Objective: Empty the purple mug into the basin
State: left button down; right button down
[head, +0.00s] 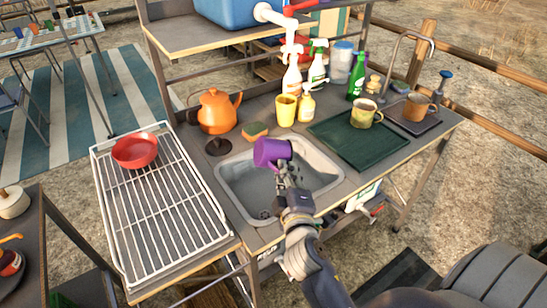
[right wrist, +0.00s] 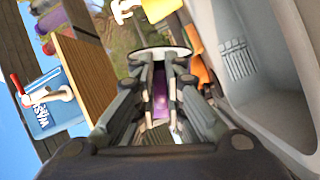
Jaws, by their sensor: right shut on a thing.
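The purple mug (head: 268,153) is over the grey basin (head: 325,178) in the head view, tilted on its side with its mouth toward the left. My right gripper (head: 284,172) is shut on the mug from the near right side. In the right wrist view a strip of the purple mug (right wrist: 160,100) shows between the two fingers (right wrist: 160,75). The basin's inner wall (right wrist: 255,70) shows at the right of that view. The inside of the mug is hidden, and I cannot tell whether anything is in it. My left gripper is not in view.
An orange kettle (head: 217,112), a sponge (head: 255,131) and a yellow cup (head: 286,109) stand behind the basin. A green mat (head: 345,145) with a mug (head: 366,113) lies to the right. A wire rack (head: 165,215) with a red bowl (head: 135,151) is at left.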

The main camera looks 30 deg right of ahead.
aim_at(287, 158)
notch_tip(287, 158, up, 3)
jog(key=n+p, duration=0.2)
jog(key=n, duration=0.2)
jog(key=n+p, duration=0.2)
jog(key=n, duration=0.3)
jog(key=shift+f+t+h+p, duration=0.1)
jog(key=shift+t+h+p, duration=0.2)
notch_tip(287, 158, up, 2)
jog(key=n+p, duration=0.2)
jog(key=n, duration=0.1)
jog(key=n+p, duration=0.2)
jog(key=n, duration=0.2)
jog(key=n+t+p, duration=0.1)
jog(key=n+p, duration=0.1)
jog(key=n, duration=0.2)
jog(key=shift+r+y, duration=0.25)
jog(key=shift+y, duration=0.15)
jog(key=n+p, duration=0.1)
jog(key=n, duration=0.1)
jog(key=shift+n, duration=0.3)
jog(key=shift+f, duration=0.15)
